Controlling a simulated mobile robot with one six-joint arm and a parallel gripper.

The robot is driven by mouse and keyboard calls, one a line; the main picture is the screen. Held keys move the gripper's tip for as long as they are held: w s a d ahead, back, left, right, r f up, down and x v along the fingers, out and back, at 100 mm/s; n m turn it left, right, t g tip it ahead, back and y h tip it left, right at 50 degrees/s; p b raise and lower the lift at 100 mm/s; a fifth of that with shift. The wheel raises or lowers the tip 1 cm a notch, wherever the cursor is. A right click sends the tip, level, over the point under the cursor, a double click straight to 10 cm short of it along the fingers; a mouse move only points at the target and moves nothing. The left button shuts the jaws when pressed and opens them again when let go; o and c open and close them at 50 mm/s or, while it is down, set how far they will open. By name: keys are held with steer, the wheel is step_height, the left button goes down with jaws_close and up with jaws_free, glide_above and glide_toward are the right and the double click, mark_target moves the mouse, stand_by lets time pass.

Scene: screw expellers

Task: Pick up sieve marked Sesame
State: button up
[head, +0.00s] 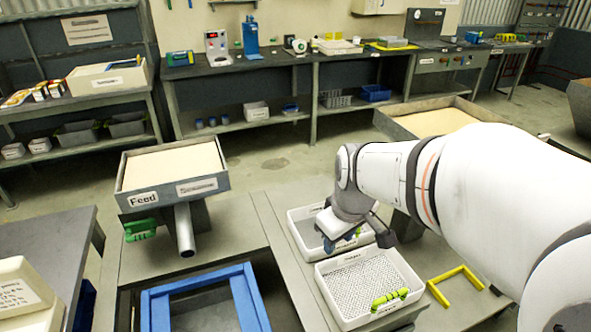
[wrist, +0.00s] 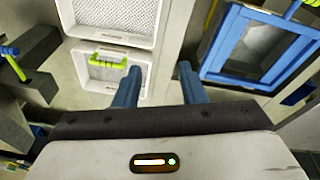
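Two white-framed mesh sieves lie one behind the other on a low grey bench. The front sieve (head: 326,290) has a green handle at its right side and a small label on its far rim. The rear sieve (head: 298,226) is partly hidden by my arm. The label writing is too small to read, so I cannot tell which is marked Sesame. In the wrist view one sieve (wrist: 67,14) is at the top and another (wrist: 150,78) is below it, with a green handle. My gripper (wrist: 160,69) has its blue fingers apart, with nothing between them. It is over the rear sieve in the head view.
A blue frame (head: 156,312) is at the front left, and a yellow bracket (head: 470,270) is right of the sieves. A tray marked Feed (head: 222,186) with a spout stands left. Another filled tray (head: 398,130) is behind my arm. Benches line the back.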

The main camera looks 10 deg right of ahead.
steer(key=w+d+f+n, duration=0.5)
steer(key=w+f+n, duration=0.2)
steer(key=w, duration=0.2)
steer(key=w+d+f+n, duration=0.5)
steer(key=w+f+n, duration=0.2)
steer(key=w+n, duration=0.15)
steer(key=shift+m, duration=0.25)
steer(key=shift+w+p+x, duration=0.2)
steer(key=shift+p+x, duration=0.25)
steer(key=shift+x, duration=1.6)
steer(key=shift+w+p+x, duration=0.2)
steer(key=shift+p+x, duration=0.2)
steer(key=shift+x, duration=1.6)
steer(key=shift+d, duration=0.1)
steer(key=shift+c, duration=0.3)
jaws_close()
steer(key=shift+r, duration=0.1)
